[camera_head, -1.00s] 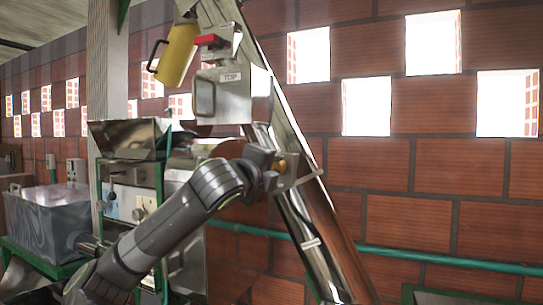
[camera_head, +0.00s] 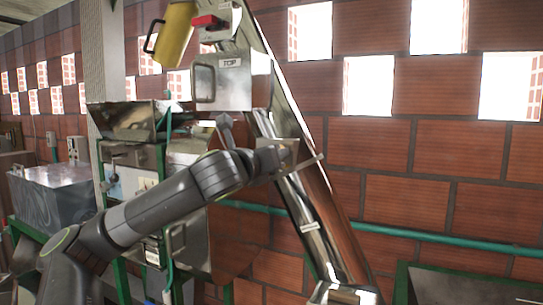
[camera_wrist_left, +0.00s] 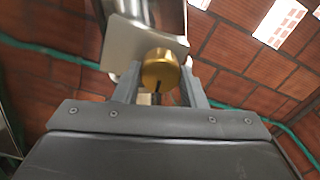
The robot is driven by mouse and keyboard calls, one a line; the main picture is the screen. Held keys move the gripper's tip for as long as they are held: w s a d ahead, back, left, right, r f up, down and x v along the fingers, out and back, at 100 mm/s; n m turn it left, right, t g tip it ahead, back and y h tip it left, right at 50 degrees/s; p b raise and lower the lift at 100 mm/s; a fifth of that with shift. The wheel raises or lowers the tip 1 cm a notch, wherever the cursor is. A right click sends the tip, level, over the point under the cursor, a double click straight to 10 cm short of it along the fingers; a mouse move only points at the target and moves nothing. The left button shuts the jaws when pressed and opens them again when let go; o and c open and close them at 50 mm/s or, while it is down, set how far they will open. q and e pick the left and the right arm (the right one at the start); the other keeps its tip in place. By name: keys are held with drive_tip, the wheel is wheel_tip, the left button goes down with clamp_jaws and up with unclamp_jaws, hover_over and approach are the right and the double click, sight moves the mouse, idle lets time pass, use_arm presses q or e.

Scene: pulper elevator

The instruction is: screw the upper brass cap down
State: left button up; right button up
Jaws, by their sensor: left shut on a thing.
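The brass cap (camera_wrist_left: 160,70) shows gold and round in the left wrist view, in front of a pale metal plate (camera_wrist_left: 143,38) on the elevator tube. My left gripper (camera_wrist_left: 160,88) has one finger on each side of the cap and is shut on it. In the head view my left arm reaches in from the lower left, and the left gripper (camera_head: 284,156) is at the bracket on the sloping tube (camera_head: 312,205). The cap is mostly hidden there by the gripper. How far the cap is screwed in cannot be told. My right gripper is not in view.
A metal box marked TOP (camera_head: 232,82) sits above the gripper on the tube, with a yellow jug (camera_head: 174,35) and a red handle (camera_head: 207,21) higher up. A steel hopper (camera_head: 130,120) stands left. A green pipe (camera_head: 420,241) runs along the brick wall.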

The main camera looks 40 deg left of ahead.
use_arm(q)
drive_tip(key=m, duration=1)
drive_tip(key=shift+f+m, duration=0.15)
drive_tip(key=shift+m, duration=0.45)
drive_tip(key=o, duration=1)
drive_tip(key=shift+s, duration=0.1)
